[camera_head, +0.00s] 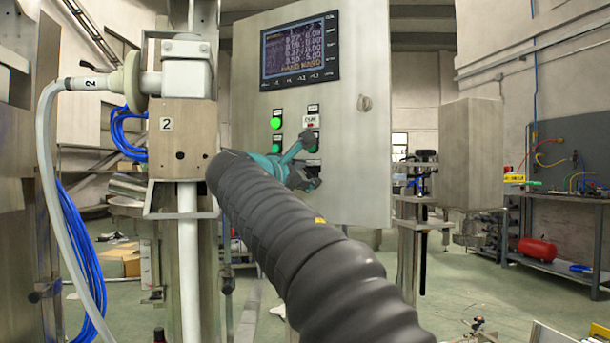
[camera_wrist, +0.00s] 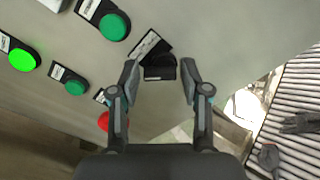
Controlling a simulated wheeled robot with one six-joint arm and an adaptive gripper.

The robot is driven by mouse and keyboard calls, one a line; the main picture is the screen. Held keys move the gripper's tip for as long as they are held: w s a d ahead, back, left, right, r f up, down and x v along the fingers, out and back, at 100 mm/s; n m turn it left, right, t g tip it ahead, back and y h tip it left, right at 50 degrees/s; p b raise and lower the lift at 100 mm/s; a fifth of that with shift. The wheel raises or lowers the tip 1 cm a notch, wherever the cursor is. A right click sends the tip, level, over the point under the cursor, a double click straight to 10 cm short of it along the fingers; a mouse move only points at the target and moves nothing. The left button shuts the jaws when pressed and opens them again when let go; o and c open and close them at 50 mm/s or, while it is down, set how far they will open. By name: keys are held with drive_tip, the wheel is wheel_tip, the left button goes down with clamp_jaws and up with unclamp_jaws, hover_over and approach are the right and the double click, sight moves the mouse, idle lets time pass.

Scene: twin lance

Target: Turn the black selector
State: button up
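The black selector (camera_wrist: 160,70) shows in the wrist view on the grey panel face, with a white label plate beside it. My gripper (camera_wrist: 160,72) is open, with one fingertip on each side of the selector. A gap shows on both sides, wider on the right, and the gripper holds nothing. In the head view my gripper (camera_head: 308,163) is at the lower part of the control cabinet (camera_head: 362,170), below the screen. It covers that part of the panel, and I cannot make out the selector there.
In the wrist view a large green button (camera_wrist: 114,27), a lit green button (camera_wrist: 22,60), a smaller green button (camera_wrist: 75,87) and a red button (camera_wrist: 104,121) lie left of the selector. A post with a hose (camera_head: 48,150) stands left of the cabinet in the head view.

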clamp_jaws()
